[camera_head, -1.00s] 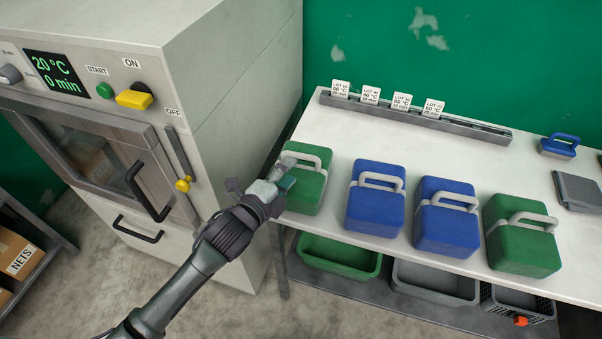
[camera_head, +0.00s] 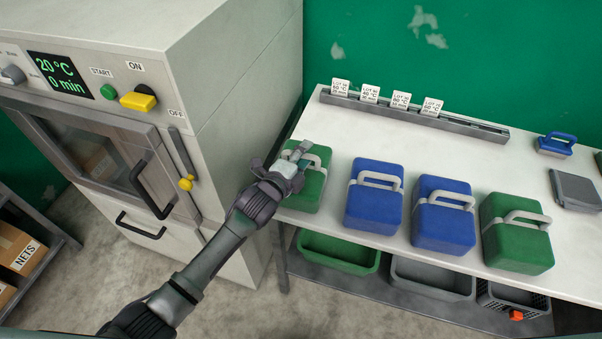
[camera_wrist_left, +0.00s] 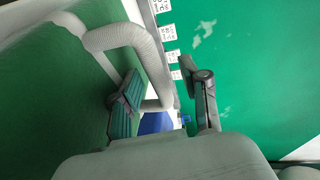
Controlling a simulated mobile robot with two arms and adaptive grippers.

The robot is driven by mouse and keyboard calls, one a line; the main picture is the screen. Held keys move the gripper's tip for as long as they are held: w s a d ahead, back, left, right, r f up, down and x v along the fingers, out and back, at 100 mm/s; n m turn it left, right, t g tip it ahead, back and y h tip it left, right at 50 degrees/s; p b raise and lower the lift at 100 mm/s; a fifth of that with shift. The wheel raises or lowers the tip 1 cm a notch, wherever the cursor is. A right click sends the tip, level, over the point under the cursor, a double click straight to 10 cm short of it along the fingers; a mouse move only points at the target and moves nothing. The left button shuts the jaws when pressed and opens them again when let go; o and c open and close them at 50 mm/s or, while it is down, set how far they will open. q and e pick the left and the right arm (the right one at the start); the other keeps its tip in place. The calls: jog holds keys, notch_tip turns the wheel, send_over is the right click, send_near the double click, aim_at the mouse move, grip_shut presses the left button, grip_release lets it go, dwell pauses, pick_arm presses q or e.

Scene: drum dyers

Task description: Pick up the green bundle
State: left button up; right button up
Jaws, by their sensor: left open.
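A green bundle (camera_head: 312,194) with a pale grey handle stands at the left end of the white table. A second green bundle (camera_head: 517,246) stands further right, past two blue ones. My left gripper (camera_head: 303,158) is open at the left green bundle and partly covers its handle. In the left wrist view the handle (camera_wrist_left: 138,40) rises from the green bundle (camera_wrist_left: 45,95) and passes between the two open fingers of my gripper (camera_wrist_left: 165,100). I cannot tell whether the fingers touch it. My right gripper is not in view.
Two blue bundles (camera_head: 374,208) (camera_head: 444,226) stand to the right on the table (camera_head: 345,142). A rail (camera_head: 460,127) with lot cards runs behind. The dyeing machine (camera_head: 225,100) stands close on the left. A green bin (camera_head: 337,252) and grey bins sit on the shelf below.

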pick_arm(q)
grip_shut()
jog(key=shift+r, duration=0.2)
dwell(0.3)
